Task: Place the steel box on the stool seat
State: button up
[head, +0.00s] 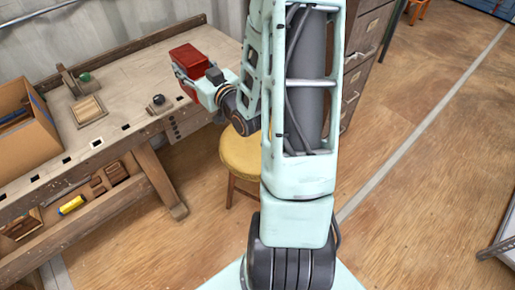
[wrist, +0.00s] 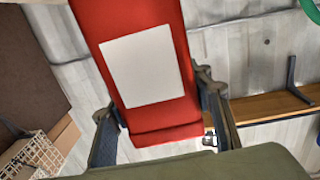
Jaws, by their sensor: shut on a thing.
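A red box (head: 188,56), the only thing matching the steel box, is between the fingers of my gripper (head: 186,78). In the wrist view the red box (wrist: 150,70) shows a blank white label, with a dark finger on each side of it. My gripper is shut on it and holds it over the right part of the workbench; its height above the top is hard to tell. The stool's round yellow seat (head: 238,153) is in front of the bench's right end, below and right of my gripper. My arm hides the seat's right side.
The wooden workbench (head: 115,88) carries a cardboard box (head: 30,130), a small wooden tray (head: 89,110) and a dark knobbed item (head: 158,103). A drawer cabinet (head: 365,50) stands behind my arm. The floor at right is largely clear.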

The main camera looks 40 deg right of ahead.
jog(key=s+d+f+b, duration=0.6)
jog(key=s+f+b, duration=0.15)
jog(key=f, duration=0.25)
jog(key=s+d+f+b, duration=0.6)
jog(key=s+f+b, duration=0.1)
jog(key=f+b, duration=0.25)
jog(key=w+d+f+b, duration=0.3)
jog(key=w+d+f, duration=0.1)
jog(key=w+f, duration=0.1)
jog(key=w+d+f+b, duration=0.3)
jog(key=w+d+f, duration=0.1)
jog(key=f, duration=0.4)
jog(key=shift+w+d+f+y, duration=0.3)
jog(key=shift+w, duration=0.5)
jog(key=shift+f, duration=0.2)
jog(key=o, duration=1.7)
